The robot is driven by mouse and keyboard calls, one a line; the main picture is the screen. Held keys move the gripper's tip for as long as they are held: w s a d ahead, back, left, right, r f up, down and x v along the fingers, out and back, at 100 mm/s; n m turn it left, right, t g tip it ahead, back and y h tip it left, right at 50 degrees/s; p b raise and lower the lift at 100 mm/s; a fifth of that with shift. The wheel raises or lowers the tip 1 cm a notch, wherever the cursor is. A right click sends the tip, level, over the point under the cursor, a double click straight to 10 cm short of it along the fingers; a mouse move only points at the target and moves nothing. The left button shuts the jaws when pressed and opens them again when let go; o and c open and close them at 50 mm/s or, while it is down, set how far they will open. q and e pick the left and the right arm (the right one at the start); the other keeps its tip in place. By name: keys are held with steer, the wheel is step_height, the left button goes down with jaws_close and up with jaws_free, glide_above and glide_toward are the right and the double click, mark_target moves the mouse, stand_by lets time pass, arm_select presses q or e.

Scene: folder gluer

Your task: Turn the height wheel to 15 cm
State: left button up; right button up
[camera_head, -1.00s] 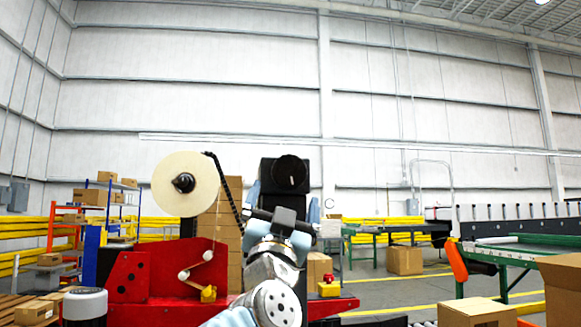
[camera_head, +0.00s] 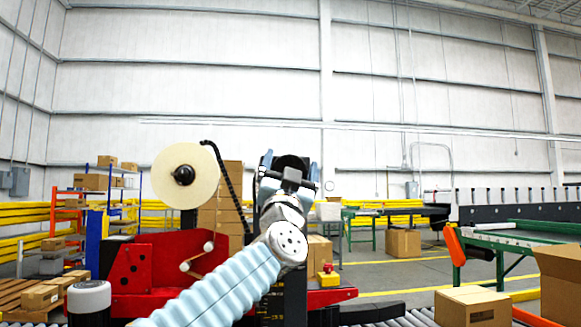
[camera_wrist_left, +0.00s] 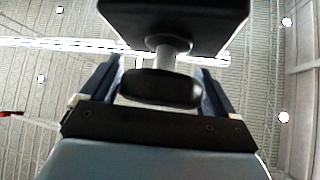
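The height wheel (camera_head: 291,161) is a dark round knob at the top of the machine's black column, in the middle of the head view. In the left wrist view the wheel (camera_wrist_left: 160,89) shows as a black disc on a grey shaft below a black block (camera_wrist_left: 175,18). My left gripper (camera_head: 290,167) is raised in front of it with its fingers on either side. In the left wrist view both fingers are spread, with visible gaps between them and the wheel. Any height reading is too small to read. My right gripper is not in view.
The red machine (camera_head: 165,270) with a large cream tape roll (camera_head: 186,176) stands left of the column. A red and yellow button box (camera_head: 327,276) sits to the right. Cardboard boxes (camera_head: 474,306) and green conveyors (camera_head: 520,240) are farther right.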

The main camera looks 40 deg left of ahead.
arm_select(q)
steer(key=c, duration=0.7)
steer(key=shift+r+n+g+y+p, duration=0.1)
steer(key=shift+n+g+y+p, duration=0.3)
steer(key=shift+n+y, duration=0.5)
steer(key=shift+n+g+y, duration=0.6)
steer(key=shift+n+y, duration=0.2)
steer(key=shift+n, duration=0.3)
steer(key=shift+s, duration=0.1)
steer(key=o, duration=1)
steer(key=b+v, duration=0.5)
steer(key=v, duration=0.9)
